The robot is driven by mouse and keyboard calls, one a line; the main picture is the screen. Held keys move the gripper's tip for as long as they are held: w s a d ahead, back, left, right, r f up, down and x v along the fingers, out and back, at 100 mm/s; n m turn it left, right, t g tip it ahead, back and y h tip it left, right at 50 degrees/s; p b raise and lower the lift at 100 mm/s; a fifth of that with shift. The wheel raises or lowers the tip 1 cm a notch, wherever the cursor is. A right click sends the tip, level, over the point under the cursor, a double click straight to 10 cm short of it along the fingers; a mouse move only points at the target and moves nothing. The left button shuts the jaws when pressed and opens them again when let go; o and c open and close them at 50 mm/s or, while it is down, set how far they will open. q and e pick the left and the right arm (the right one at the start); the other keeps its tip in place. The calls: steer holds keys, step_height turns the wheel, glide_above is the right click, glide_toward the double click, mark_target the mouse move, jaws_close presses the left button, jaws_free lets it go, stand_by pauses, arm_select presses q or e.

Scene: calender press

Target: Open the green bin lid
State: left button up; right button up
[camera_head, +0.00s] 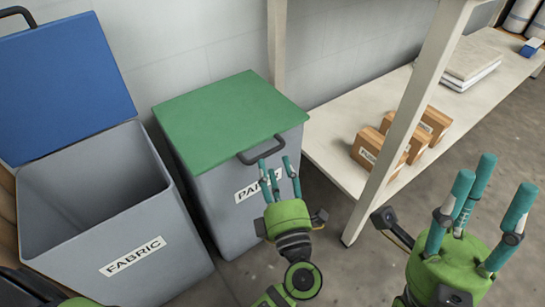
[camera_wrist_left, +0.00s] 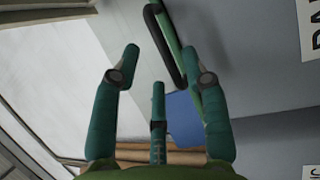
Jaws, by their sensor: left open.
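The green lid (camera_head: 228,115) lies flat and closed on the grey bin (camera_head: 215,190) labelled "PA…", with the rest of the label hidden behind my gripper. Its dark handle (camera_head: 262,152) sticks out at the front edge. My left gripper (camera_head: 279,170) is open and empty in front of the bin, with its fingertips close to the handle. In the left wrist view, the handle (camera_wrist_left: 164,45) shows ahead of the spread fingers, beside the green lid edge (camera_wrist_left: 190,62); I cannot tell whether they touch. My right gripper (camera_head: 490,183) is open and empty at the lower right.
The grey bin labelled "FABRIC" (camera_head: 130,235) stands at the left with its blue lid (camera_head: 65,85) raised. A pale shelf (camera_head: 345,125) with a post (camera_head: 410,110) stands to the right, holding small cardboard boxes (camera_head: 370,145). Bare floor shows in front of the shelf.

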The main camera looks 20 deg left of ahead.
mark_target(270, 153)
arm_select(q)
steer(key=b+x, duration=0.1)
steer(key=x, duration=0.4)
steer(key=shift+w+a+r, duration=0.1)
steer(key=shift+w+a, duration=0.05)
steer(key=shift+w, duration=0.15)
jaws_close()
